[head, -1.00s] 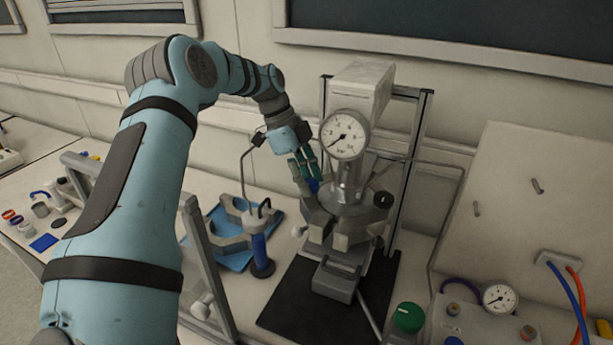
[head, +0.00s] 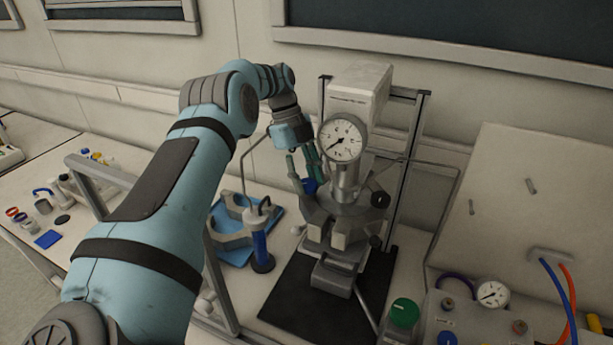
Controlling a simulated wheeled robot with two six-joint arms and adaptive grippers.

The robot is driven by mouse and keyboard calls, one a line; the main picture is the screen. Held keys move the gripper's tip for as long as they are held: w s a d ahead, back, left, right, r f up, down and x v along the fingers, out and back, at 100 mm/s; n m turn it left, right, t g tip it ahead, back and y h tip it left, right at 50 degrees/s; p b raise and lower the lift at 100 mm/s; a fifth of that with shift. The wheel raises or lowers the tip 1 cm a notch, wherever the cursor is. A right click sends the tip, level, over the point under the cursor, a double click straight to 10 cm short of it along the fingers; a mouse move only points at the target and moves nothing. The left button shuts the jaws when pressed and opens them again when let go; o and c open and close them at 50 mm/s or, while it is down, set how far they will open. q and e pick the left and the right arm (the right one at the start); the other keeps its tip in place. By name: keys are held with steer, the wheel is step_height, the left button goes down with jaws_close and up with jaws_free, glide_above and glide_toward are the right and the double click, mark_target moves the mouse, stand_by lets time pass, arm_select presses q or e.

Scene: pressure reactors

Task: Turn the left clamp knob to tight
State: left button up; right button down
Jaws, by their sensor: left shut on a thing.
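The pressure reactor stands at the centre in the head view, with a round dial gauge (head: 341,138) and a grey split clamp (head: 342,222) around its head. A black knob (head: 380,199) sits on the right side of the clamp. My right gripper is not in view.
A metal frame (head: 412,160) stands behind the reactor. A blue tray (head: 237,258) with grey clamp halves and a blue cylinder (head: 261,250) are to the left.

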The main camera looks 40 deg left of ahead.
arm_select(q)
steer(key=o, duration=1.1)
steer(key=shift+s, duration=0.1)
steer(key=shift+o, duration=0.2)
